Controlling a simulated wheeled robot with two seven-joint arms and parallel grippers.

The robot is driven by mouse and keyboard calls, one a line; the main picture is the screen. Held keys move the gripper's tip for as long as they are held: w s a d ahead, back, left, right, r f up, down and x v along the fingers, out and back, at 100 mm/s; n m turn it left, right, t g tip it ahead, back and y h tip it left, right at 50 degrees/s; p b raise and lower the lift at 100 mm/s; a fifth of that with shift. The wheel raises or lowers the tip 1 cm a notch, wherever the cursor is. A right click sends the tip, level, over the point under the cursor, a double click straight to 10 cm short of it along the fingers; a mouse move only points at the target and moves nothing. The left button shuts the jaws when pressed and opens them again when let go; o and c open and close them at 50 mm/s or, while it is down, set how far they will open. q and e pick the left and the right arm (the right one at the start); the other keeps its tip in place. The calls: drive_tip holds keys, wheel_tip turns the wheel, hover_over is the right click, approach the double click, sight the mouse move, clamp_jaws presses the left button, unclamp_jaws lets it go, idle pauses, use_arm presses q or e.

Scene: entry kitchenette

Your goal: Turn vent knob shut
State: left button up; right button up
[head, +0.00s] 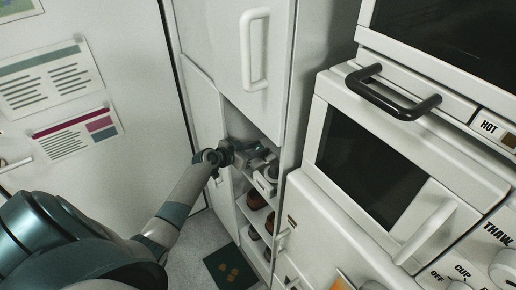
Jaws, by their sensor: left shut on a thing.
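My left arm reaches from the left into an open niche of the tall white cabinet (230,45). My left gripper (262,152) is at the niche, below the upper cabinet door, and is shut on what seems to be the vent knob. The knob is mostly hidden by the fingers, so how far it is turned cannot be told. White and grey parts (268,172) show just below the gripper. My right gripper is not in view.
Shelves below the niche hold brown shoes (256,200). The upper door has a white handle (254,48). To the right stands an oven-like unit with a black handle (392,92) and labelled knobs (505,268). A dark mat (230,268) lies on the floor.

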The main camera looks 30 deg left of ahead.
use_arm(q)
drive_tip(key=shift+d+r+n+y+p, duration=0.15)
drive_tip(key=shift+n+y+p, duration=0.35)
drive_tip(key=shift+p, duration=0.5)
drive_tip(key=n+y+p, duration=0.1)
drive_tip(key=p, duration=0.1)
drive_tip(key=shift+r+y+p, duration=0.1)
drive_tip(key=shift+y+p, duration=0.2)
drive_tip(key=shift+p, duration=0.1)
drive_tip(key=shift+n+t+y+p, duration=0.3)
drive_tip(key=shift+n+y+p, duration=0.3)
drive_tip(key=shift+n+y, duration=0.2)
drive_tip(key=shift+f+n+y, duration=0.2)
drive_tip(key=shift+n+y, duration=1.1)
drive_tip(key=shift+y, duration=0.2)
drive_tip(key=o, duration=1.1)
drive_tip(key=shift+c, duration=0.2)
